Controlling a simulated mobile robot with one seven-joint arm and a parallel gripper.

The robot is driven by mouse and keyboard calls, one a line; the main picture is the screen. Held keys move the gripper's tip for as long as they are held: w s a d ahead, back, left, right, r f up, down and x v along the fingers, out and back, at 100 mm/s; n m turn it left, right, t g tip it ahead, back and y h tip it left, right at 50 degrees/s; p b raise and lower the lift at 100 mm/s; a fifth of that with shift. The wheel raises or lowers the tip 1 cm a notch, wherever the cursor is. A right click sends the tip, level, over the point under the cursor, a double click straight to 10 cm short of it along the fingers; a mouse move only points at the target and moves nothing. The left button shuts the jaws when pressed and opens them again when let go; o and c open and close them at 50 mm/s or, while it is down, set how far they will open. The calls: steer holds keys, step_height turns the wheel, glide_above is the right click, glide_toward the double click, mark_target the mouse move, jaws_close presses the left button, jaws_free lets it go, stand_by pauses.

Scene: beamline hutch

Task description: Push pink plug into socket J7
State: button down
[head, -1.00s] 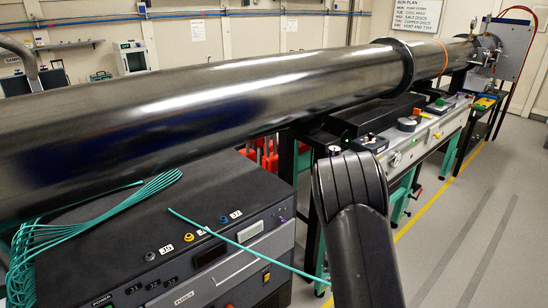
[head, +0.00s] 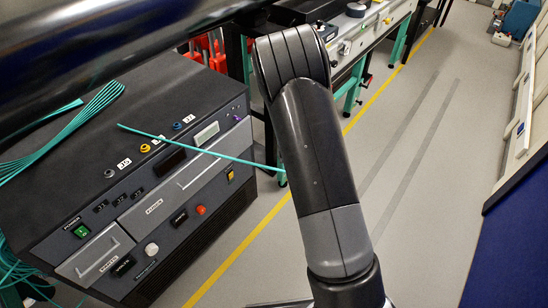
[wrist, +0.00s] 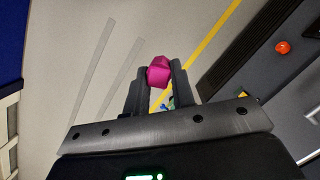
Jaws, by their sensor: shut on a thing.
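In the wrist view my gripper (wrist: 161,74) is shut on the pink plug (wrist: 158,71), which sits between the fingertips, clear of the panel. In the head view my arm hides the gripper and plug. A label that seems to read J7 (head: 189,119) is on the top front edge of the dark instrument box (head: 95,125), just right of a blue round socket (head: 176,126). The label is small, so I cannot be sure which socket it marks. Yellow (head: 145,148) and grey (head: 109,173) sockets are farther left.
A thin teal cable (head: 200,150) crosses in front of the box and goes behind my arm. A teal cable bundle (head: 85,120) lies on the box at left. A large dark pipe (head: 130,30) runs overhead. Open floor (head: 425,180) lies to the right.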

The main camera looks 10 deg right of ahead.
steer(key=w+a+r+n+t+h, duration=0.1)
steer(key=w+a+r+n, duration=0.4)
steer(key=a+n, duration=0.4)
steer(key=w+a+r+n+t+h, duration=0.2)
steer(key=w+a+r+n, duration=0.2)
steer(key=w+a+n, duration=0.5)
steer(key=w+a+r+n+t+y, duration=0.1)
steer(key=a+r+n, duration=0.6)
steer(key=a, duration=0.3)
steer(key=a+r+n+t+y, duration=0.1)
steer(key=a+r+n+t, duration=0.1)
steer(key=a+r+n, duration=0.7)
steer(key=shift+w+a+f+m, duration=0.1)
steer(key=shift+a+f+m, duration=0.25)
steer(key=shift+f, duration=1.1)
steer(key=shift+s+a+f+m, duration=0.1)
steer(key=shift+a+f+m, duration=0.25)
steer(key=shift+f, duration=1.15)
steer(key=shift+w+a+f+m, duration=0.15)
steer(key=shift+f+m, duration=0.25)
steer(key=shift+f, duration=1.05)
steer(key=shift+f, duration=0.55)
steer(key=c, duration=1.1)
jaws_free()
steer(key=shift+c, duration=0.2)
